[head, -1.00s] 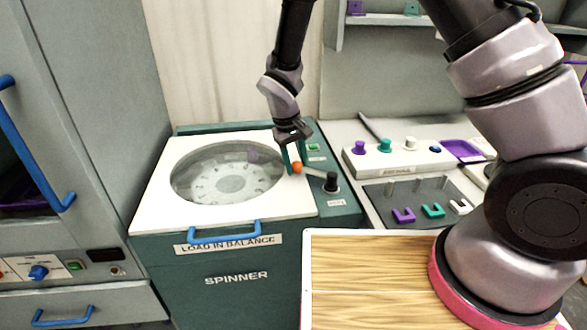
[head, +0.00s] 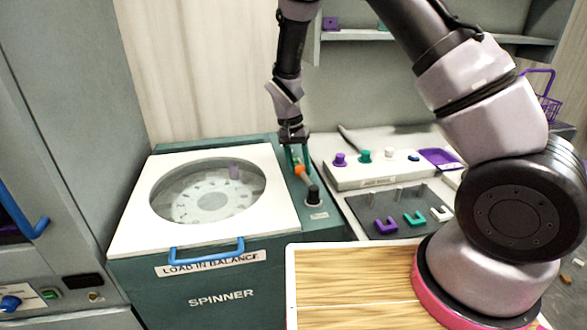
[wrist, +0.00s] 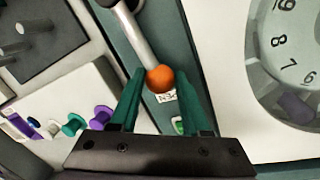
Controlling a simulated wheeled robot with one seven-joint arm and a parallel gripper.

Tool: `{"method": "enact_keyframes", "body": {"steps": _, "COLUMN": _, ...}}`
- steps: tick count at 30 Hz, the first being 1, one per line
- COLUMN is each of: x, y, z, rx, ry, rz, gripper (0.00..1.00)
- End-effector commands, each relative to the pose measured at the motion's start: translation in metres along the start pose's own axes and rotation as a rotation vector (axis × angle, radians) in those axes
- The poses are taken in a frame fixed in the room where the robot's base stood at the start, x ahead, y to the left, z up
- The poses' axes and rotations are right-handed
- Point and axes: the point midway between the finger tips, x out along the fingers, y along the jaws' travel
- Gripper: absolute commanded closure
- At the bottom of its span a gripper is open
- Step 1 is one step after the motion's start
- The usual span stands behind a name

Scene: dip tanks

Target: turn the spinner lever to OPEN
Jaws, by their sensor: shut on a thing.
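The spinner (head: 222,297) is a dark green cabinet with a white lid (head: 130,228) and a round window. Its lever has a black pivot (head: 313,194), a grey rod and an orange ball knob (head: 300,170). In the head view the rod points up and slightly left from the pivot, along the panel right of the lid. My gripper (head: 297,164) is shut on the orange knob. In the wrist view the knob (wrist: 160,78) sits between my green fingers (wrist: 161,92), with the rod (wrist: 133,36) running up and left. A small label beside the knob is partly hidden.
A blue handle (head: 207,252) is on the lid's front. To the right stand a panel with coloured knobs (head: 364,157) and a dark tray with U-shaped pieces (head: 414,219). A wood-topped surface (head: 350,275) is in front. A cabinet with blue handles is at left.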

Motion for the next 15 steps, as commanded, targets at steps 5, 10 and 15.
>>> {"method": "enact_keyframes", "body": {"steps": 5, "x": 0.0007, "y": 0.0049, "z": -0.0040, "rx": 0.060, "ry": -0.011, "rz": -0.001, "gripper": 1.00}}
{"method": "enact_keyframes", "body": {"steps": 10, "x": 0.0012, "y": 0.0073, "z": -0.0054, "rx": 0.087, "ry": -0.016, "rz": -0.001, "gripper": 1.00}}
{"method": "enact_keyframes", "body": {"steps": 15, "x": 0.0013, "y": 0.0082, "z": -0.0058, "rx": 0.095, "ry": -0.018, "rz": -0.001, "gripper": 1.00}}
